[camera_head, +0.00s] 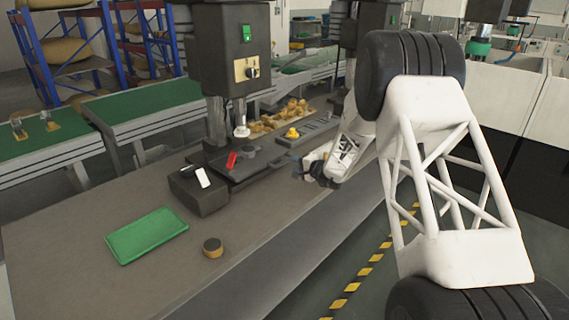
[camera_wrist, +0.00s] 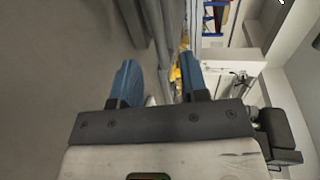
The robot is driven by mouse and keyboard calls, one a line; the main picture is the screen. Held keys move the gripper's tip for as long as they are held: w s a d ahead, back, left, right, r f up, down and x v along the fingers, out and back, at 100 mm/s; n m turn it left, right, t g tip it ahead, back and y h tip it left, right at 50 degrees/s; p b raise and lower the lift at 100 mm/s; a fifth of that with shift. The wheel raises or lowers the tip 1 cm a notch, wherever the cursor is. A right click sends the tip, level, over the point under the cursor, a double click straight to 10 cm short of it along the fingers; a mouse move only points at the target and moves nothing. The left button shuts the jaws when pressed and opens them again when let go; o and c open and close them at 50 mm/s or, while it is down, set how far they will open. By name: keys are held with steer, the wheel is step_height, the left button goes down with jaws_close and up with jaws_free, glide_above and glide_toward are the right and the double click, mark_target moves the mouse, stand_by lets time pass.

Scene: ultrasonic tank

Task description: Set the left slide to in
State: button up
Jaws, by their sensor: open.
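My gripper (camera_head: 306,169) is in front of the bench machine, small and partly hidden by my own arm. In the wrist view its two blue fingers (camera_wrist: 160,80) are apart with nothing held between them. A dark box (camera_head: 200,192) with a white piece (camera_head: 203,177) on its top stands at the near left of the machine base. A red lever-like part (camera_head: 231,160) sits on the black base to its right. I cannot tell which part is the left slide, nor its setting. My gripper is to the right of these parts, apart from them.
The machine's upright head (camera_head: 228,50) rises behind the base. A yellow knob (camera_head: 292,133) sits further right. The front left bench is mostly clear.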

mark_target(286, 162)
steer(key=shift+x, duration=3.35)
jaws_close()
